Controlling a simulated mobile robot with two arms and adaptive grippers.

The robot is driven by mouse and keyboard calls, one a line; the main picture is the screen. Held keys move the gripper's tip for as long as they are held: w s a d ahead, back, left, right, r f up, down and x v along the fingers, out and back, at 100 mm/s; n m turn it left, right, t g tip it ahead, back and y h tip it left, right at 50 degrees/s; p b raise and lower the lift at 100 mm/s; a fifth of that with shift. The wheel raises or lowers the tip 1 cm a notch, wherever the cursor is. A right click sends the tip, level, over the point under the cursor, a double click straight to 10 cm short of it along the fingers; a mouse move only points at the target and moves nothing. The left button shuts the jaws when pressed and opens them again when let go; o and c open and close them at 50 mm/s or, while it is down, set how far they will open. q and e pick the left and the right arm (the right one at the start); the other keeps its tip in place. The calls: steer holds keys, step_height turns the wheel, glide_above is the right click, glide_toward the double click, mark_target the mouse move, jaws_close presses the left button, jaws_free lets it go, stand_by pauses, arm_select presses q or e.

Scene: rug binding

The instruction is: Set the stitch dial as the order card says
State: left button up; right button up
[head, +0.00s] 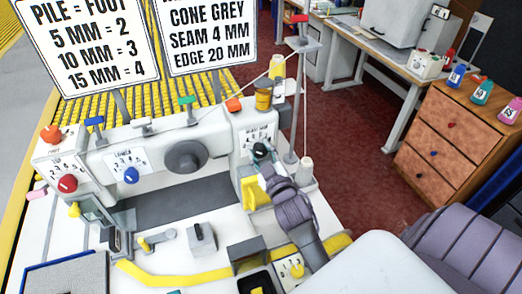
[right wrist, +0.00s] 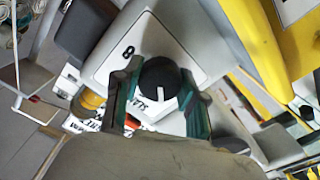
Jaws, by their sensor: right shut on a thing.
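The stitch dial is a round black knob (head: 260,150) on a white plate at the right end of the sewing machine. My right gripper (head: 262,156) is shut on it, mostly hiding it in the head view. In the right wrist view, one teal-edged finger stands on each side of the black knob (right wrist: 158,80), and its white mark points toward the picture's lower edge. An 8 (right wrist: 127,50) shows on the plate; its other figures are hidden. The order card (head: 208,35) reads cone grey, seam 4 mm, edge 20 mm. My left gripper is not in view.
A second card (head: 85,45) lists pile against foot. A red knob (head: 67,183), a blue knob (head: 131,175) and a grey handwheel (head: 184,158) sit along the machine. A thread stand (head: 300,90) rises close behind my right gripper. A wooden drawer cabinet (head: 455,135) stands at right.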

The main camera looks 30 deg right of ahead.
steer(key=shift+m, duration=0.5)
steer(key=o, duration=1.2)
steer(key=shift+c, duration=0.2)
steer(key=v, duration=1.2)
steer(key=shift+f, duration=0.1)
